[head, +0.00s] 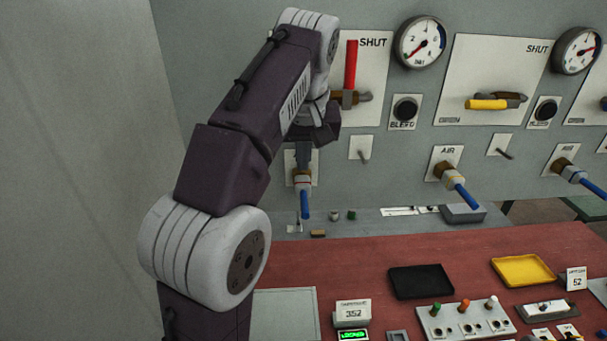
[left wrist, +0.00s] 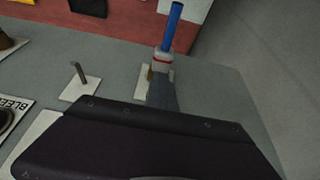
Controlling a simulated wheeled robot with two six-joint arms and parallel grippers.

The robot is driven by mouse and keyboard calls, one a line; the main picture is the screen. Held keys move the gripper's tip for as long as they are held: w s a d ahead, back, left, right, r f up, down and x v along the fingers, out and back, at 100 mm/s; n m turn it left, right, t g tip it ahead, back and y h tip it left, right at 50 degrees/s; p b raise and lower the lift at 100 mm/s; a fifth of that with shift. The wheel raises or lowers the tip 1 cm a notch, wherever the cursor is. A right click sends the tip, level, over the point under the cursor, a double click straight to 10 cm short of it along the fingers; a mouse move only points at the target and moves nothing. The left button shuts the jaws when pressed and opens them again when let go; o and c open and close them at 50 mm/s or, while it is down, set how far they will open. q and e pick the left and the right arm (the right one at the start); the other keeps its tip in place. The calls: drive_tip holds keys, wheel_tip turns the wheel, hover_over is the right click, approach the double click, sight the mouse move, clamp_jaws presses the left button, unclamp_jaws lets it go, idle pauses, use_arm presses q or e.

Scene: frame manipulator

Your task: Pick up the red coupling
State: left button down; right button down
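The coupling with a red band (head: 303,181) has a white body and a blue hose hanging from it. It sits at the panel's lower left in the head view and also shows in the left wrist view (left wrist: 162,58). My left gripper (head: 303,158) reaches down to it from above. In the left wrist view a grey finger (left wrist: 162,95) ends at the coupling, overlapping it. Only one finger shows clearly, so I cannot tell whether the gripper is closed around the coupling. Its rear part and fitting are partly hidden. My right gripper is not in view.
A red-handled valve (head: 350,68) stands above, close to my left wrist. A small toggle (head: 363,150) is to the right. The AIR coupling (head: 450,175) with its blue hose is farther right. A red bench (head: 345,260) bears a black tray (head: 420,281) and a yellow tray (head: 522,270).

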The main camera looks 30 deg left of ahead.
use_arm(q)
drive_tip(key=shift+s+d+r, duration=0.1)
drive_tip(key=shift+s+r, duration=0.1)
drive_tip(key=shift+r, duration=0.35)
drive_tip(key=s+d+b, duration=0.1)
drive_tip(key=s+d, duration=0.4)
drive_tip(key=s, duration=0.3)
drive_tip(key=s+d+b, duration=0.1)
drive_tip(key=s+d, duration=0.4)
drive_tip(key=s, duration=0.4)
drive_tip(key=shift+d, duration=0.2)
drive_tip(key=shift+f, duration=0.1)
drive_tip(key=shift+c, duration=2.2)
unclamp_jaws()
